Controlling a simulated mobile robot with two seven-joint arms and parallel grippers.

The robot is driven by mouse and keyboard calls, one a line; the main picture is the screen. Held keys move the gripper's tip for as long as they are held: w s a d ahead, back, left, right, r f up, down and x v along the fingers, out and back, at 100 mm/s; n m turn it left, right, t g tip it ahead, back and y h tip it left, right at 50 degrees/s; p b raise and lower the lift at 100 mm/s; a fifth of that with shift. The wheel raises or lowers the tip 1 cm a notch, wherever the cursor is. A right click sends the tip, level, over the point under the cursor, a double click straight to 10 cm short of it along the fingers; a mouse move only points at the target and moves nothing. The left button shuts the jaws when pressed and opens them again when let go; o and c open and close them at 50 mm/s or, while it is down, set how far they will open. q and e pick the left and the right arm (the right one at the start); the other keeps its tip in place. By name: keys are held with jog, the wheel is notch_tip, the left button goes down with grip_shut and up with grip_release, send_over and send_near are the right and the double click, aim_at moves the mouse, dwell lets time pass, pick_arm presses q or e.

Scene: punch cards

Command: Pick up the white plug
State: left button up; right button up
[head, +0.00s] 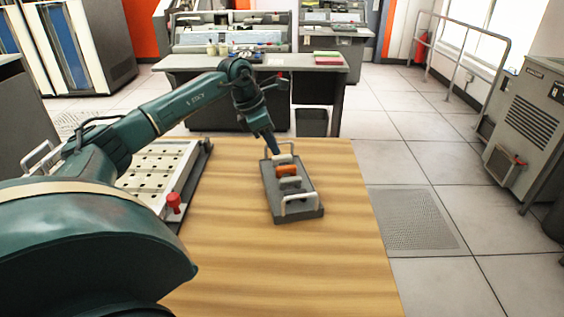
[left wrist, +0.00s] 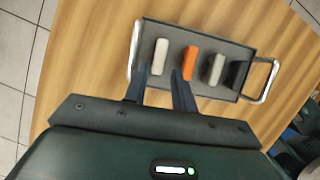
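The white plug (left wrist: 161,57) stands at one end of a dark grey tray (left wrist: 207,91) in the left wrist view. In the head view the white plug (head: 283,158) shows at the tray's far end, partly behind my gripper. An orange plug (left wrist: 190,63), a grey plug (left wrist: 217,69) and a dark block (left wrist: 238,74) stand in a row beside it. My left gripper (left wrist: 160,72) is open, with one finger toward each side of the white plug's near end in the picture. I cannot tell how far above it the fingers are. My right gripper is not in view.
The tray has metal handles (head: 300,204) at both ends. A white perforated panel (head: 160,165) with a red knob (head: 174,202) lies left on the wooden table (head: 300,265). The table's right side is clear. A console desk (head: 255,62) stands beyond.

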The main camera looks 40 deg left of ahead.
aim_at(281, 156)
pick_arm(q)
jog(key=x, duration=0.4)
jog(key=shift+w+d+f, duration=0.1)
jog(key=shift+w+f, duration=0.2)
jog(key=shift+c, duration=0.4)
grip_shut()
jog(key=shift+r, duration=0.1)
